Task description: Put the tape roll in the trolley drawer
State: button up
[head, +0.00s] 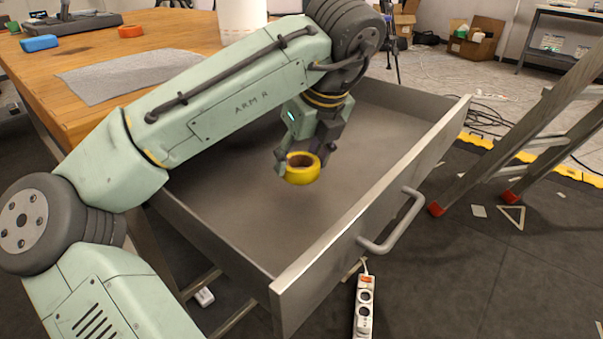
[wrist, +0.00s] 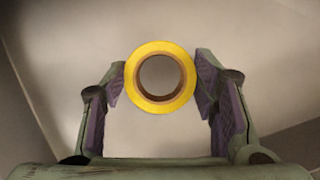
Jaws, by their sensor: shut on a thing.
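The yellow tape roll (head: 302,174) is held between the fingers of my gripper (head: 308,160). In the wrist view the tape roll (wrist: 134,88) shows its brown core face-on, with a purple-padded finger of my gripper (wrist: 160,88) on each side. The trolley drawer (head: 420,165) is pulled open, with a grey metal floor and a bar handle at its front. The roll is over the inside of the drawer, and how high it is above the floor is hard to tell. The part of the drawer behind my arm is hidden.
The wooden table top (head: 150,45) above the drawer holds a grey mat (head: 130,80), a blue box (head: 39,43), an orange roll (head: 131,31) and a white cylinder (head: 240,18). A ladder (head: 540,130) stands to the right. A power strip (head: 364,305) lies below the drawer front. The drawer floor looks empty.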

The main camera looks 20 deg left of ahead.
aim_at(296, 186)
jog(key=shift+f, duration=1.65)
jog(key=shift+f, duration=0.15)
jog(key=o, duration=1.2)
jog(key=shift+c, duration=0.2)
jog(key=p+v, duration=0.2)
jog(key=v, duration=1)
jog(key=shift+r, duration=0.2)
jog(key=shift+w, duration=0.1)
